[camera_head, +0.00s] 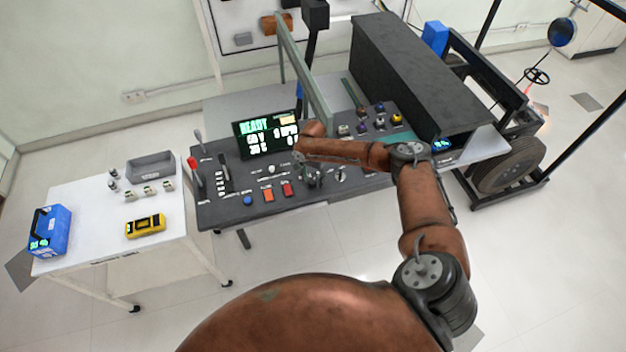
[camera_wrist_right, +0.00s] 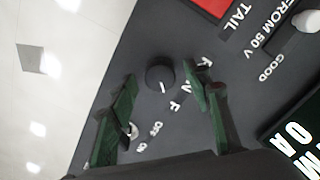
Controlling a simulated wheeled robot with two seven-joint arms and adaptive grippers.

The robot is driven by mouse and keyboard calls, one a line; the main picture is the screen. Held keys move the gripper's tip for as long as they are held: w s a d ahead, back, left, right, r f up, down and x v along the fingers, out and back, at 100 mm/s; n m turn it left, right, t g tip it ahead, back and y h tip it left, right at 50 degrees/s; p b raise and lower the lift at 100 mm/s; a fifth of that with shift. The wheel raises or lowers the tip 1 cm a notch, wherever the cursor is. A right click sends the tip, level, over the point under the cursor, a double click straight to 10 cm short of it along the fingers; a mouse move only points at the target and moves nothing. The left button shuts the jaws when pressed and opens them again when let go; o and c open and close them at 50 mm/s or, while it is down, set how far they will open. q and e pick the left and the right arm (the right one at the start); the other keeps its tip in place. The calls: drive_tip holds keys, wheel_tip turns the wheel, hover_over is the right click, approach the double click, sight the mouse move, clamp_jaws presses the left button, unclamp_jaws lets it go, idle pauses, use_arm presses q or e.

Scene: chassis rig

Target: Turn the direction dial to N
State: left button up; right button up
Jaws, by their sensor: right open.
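The direction dial (camera_wrist_right: 160,75) is a round black knob with a white pointer line, on the dark panel in the right wrist view. Its line points toward the bottom of that view, slightly right. White letters (camera_wrist_right: 187,88) lie to its right; N and F can be read, and the third is partly covered by a finger. My right gripper (camera_wrist_right: 164,80) is open, its dark green fingers on either side of the dial, with visible gaps. I cannot tell its height above the panel. In the head view my right gripper (camera_head: 314,178) is over the console. My left gripper is not in view.
The dark console (camera_head: 225,208) carries a READY screen (camera_head: 267,134), a red button (camera_head: 287,188), an orange button (camera_head: 267,195) and a red-tipped lever (camera_head: 192,163). A white table (camera_head: 90,205) on the left holds a yellow meter (camera_head: 146,226) and a blue box (camera_head: 50,230).

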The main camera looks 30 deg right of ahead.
drive_tip(key=shift+f, duration=0.35)
drive_tip(key=shift+c, duration=0.4)
drive_tip(key=c, duration=1.1)
drive_tip(key=n+p, duration=0.1)
drive_tip(key=p, duration=0.1)
drive_tip(key=n+p, duration=0.1)
drive_tip(key=p, duration=0.2)
drive_tip(key=shift+s+a+r, duration=0.1)
drive_tip(key=shift+r, duration=0.15)
drive_tip(key=shift+f+n+p, duration=0.1)
drive_tip(key=shift+n+p, duration=0.2)
drive_tip(key=shift+p, duration=0.15)
drive_tip(key=shift+f+n, duration=0.1)
drive_tip(key=shift+n, duration=0.7)
drive_tip(key=shift+n+p, duration=0.45)
drive_tip(key=shift+n, duration=1.85)
